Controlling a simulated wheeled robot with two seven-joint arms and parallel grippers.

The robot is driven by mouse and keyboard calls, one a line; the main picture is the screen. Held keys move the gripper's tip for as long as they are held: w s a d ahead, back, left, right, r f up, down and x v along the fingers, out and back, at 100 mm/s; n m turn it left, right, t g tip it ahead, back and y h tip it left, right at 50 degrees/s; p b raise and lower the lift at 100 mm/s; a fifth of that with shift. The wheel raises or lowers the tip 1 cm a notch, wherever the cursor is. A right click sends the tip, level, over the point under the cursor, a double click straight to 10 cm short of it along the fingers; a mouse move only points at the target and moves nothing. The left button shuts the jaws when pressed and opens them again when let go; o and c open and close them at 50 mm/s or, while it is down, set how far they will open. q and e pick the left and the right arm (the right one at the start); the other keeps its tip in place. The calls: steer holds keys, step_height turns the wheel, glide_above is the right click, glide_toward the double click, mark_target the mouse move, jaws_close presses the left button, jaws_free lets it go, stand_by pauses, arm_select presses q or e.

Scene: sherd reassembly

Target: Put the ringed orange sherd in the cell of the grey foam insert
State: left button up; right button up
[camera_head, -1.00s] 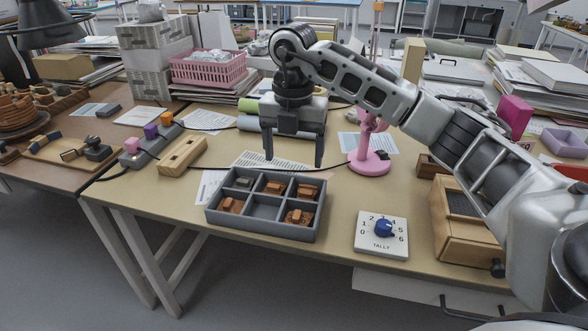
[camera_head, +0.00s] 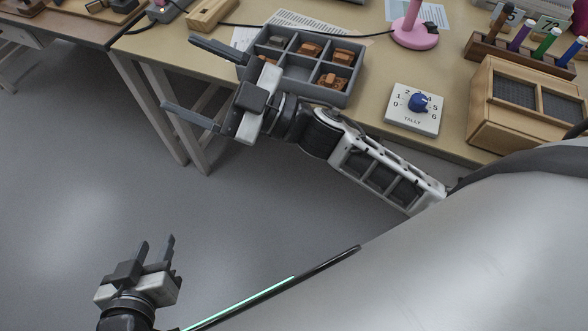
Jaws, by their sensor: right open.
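A grey divided tray (camera_head: 340,97), seemingly the foam insert, lies at the table's front edge. Orange-brown sherds lie in its back middle cell (camera_head: 311,49), back right cell (camera_head: 342,56) and front right cell (camera_head: 332,81). A grey piece (camera_head: 277,41) is in the back left cell. The front middle cell (camera_head: 296,68) looks empty; the front left cell is mostly hidden by my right gripper. No ring is clear on any sherd. My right gripper (camera_head: 180,72) is open and empty, left of the tray, partly over the table edge. My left gripper (camera_head: 156,242) is open and empty, low over the floor.
A white tally board (camera_head: 414,109) with a blue knob is right of the tray. A wooden cabinet (camera_head: 525,105), a rack of coloured tubes (camera_head: 520,38) and a pink stand (camera_head: 414,34) stand further right and behind. A cable runs behind the tray. Open floor lies in front.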

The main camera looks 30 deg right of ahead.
steer(key=s+d+f+m+g+h, duration=0.1)
steer(key=s+d+f+m+h, duration=0.2)
steer(key=f, duration=0.4)
steer(key=s+d+f+m+g+h, duration=0.1)
steer(key=s+d+f+m+h, duration=0.2)
steer(key=f+m+h, duration=0.3)
steer(key=s+d+f+m+h, duration=0.3)
steer(key=s+f+m+h, duration=0.2)
steer(key=f, duration=0.3)
steer(key=shift+f+m+g, duration=0.2)
steer(key=shift+m+g, duration=0.1)
steer(key=shift+g, duration=0.1)
